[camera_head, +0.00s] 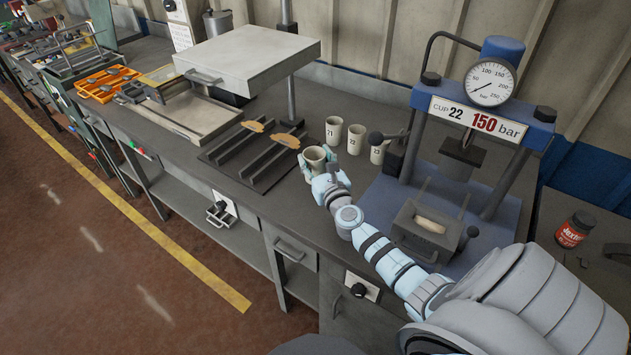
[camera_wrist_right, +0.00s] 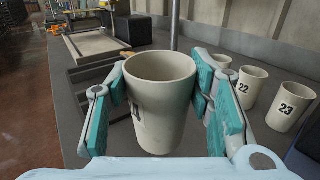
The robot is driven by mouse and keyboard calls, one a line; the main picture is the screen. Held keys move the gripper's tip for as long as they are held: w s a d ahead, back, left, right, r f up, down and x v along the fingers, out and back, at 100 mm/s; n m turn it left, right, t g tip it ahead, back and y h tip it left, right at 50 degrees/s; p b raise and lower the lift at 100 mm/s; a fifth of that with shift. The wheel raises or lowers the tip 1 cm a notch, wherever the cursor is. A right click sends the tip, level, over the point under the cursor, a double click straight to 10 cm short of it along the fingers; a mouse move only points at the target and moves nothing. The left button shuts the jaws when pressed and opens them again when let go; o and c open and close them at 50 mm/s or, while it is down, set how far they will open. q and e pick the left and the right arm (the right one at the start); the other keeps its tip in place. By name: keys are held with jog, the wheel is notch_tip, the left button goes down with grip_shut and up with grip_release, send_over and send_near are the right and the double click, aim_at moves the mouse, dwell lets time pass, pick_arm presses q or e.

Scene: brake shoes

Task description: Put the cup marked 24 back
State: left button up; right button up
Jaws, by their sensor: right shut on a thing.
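My right gripper (camera_head: 320,176) is shut on a cream cup (camera_head: 314,155), with one finger on each side of it. The held cup (camera_wrist_right: 162,108) stands upright between the teal pads in the right wrist view. Cups 22 (camera_wrist_right: 248,88) and 23 (camera_wrist_right: 291,106) also show in the wrist view. My left gripper is out of view.
A dark rack (camera_head: 238,152) with brake shoes lies left of the held cup. A blue press (camera_head: 470,190) with a gauge (camera_head: 490,82) and a sign reading "CUP 22 150 bar" stands to the right. A red jar (camera_head: 574,230) is at far right. The bench's front edge is close.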

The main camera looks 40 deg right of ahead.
jog(key=f+b, duration=0.1)
jog(key=f, duration=0.2)
jog(key=w+f+b, duration=0.1)
jog(key=f+b, duration=0.1)
jog(key=f, duration=0.1)
jog(key=f+b, duration=0.1)
jog(key=f, duration=0.2)
jog(key=shift+w, duration=0.35)
jog(key=shift+s+f+b, duration=0.1)
jog(key=shift+f+b, duration=0.25)
jog(key=shift+b, duration=0.25)
jog(key=shift+s+r, duration=0.15)
jog(key=shift+r, duration=0.15)
jog(key=shift+s+r+p, duration=0.15)
jog(key=shift+p, duration=0.15)
jog(key=shift+f, duration=0.25)
jog(key=o, duration=1.2)
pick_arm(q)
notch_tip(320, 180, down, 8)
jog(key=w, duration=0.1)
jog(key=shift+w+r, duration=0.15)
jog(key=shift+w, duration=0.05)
pick_arm(e)
jog(key=shift+o, duration=0.3)
jog(key=shift+r, duration=0.1)
